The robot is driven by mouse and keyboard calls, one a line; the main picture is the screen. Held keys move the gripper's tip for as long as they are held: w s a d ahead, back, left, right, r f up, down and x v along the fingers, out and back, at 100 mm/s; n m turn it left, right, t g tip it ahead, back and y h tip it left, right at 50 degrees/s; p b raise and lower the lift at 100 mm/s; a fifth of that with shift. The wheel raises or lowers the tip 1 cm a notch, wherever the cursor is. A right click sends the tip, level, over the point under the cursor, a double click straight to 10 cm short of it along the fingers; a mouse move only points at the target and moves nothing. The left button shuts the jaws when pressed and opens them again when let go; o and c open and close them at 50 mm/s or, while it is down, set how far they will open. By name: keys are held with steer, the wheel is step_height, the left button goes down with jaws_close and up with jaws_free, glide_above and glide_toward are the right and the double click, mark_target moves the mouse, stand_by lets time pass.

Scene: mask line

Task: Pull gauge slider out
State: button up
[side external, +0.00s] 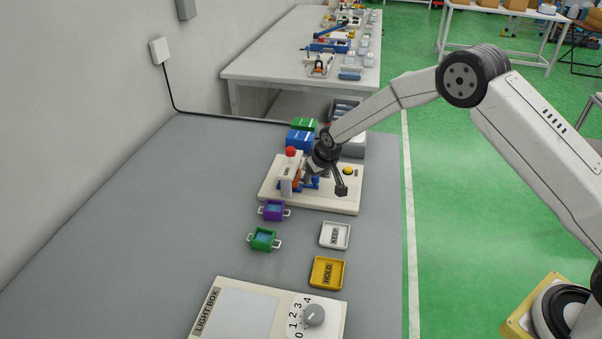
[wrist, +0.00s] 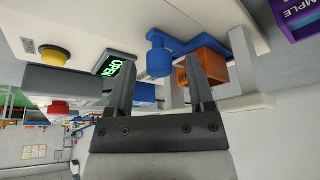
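An orange block (wrist: 207,70) sits beside the slider, behind my right finger in the wrist view. My gripper (side external: 325,184) is low over the board with its fingers apart and nothing gripped. In the wrist view my gripper (wrist: 160,74) has the blue knob framed between its fingertips. I cannot tell whether they touch it.
A lit green display (wrist: 116,68) and yellow button (side external: 348,171) are on the board. Purple (side external: 273,210) and green (side external: 263,239) handled frames, white (side external: 335,235) and yellow (side external: 327,272) trays, and a light box (side external: 240,312) lie nearer. Blue and green boxes (side external: 300,138) stand behind. The table's left is clear.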

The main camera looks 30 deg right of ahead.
jaws_close()
stand_by(1.3)
